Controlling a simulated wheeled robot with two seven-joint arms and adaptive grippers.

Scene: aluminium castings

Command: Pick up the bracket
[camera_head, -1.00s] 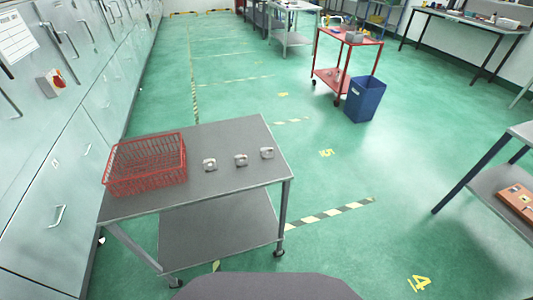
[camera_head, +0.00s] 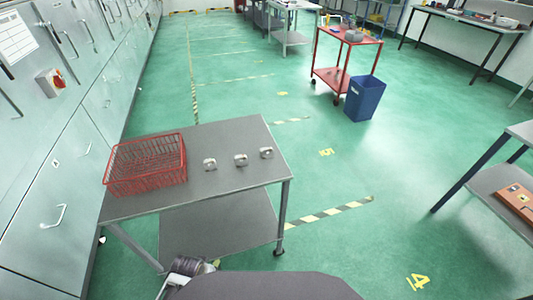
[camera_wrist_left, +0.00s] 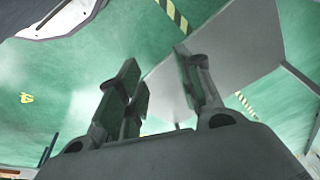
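Three small silvery castings lie in a row on the grey cart's top (camera_head: 225,190) in the head view: a left one (camera_head: 209,164), a middle one (camera_head: 241,160) and a right one (camera_head: 266,153). They look alike, and I cannot tell which is the bracket. Part of my left arm shows at the bottom of the head view, in front of the cart. In the left wrist view my left gripper (camera_wrist_left: 161,86) has its fingers apart with nothing between them. No casting shows in that view. My right gripper is not in view.
A red wire basket (camera_head: 146,166) stands on the left of the cart top. Grey cabinets (camera_head: 60,180) line the left side. A blue bin (camera_head: 365,98) and a red trolley (camera_head: 346,55) stand farther back. The green floor right of the cart is clear.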

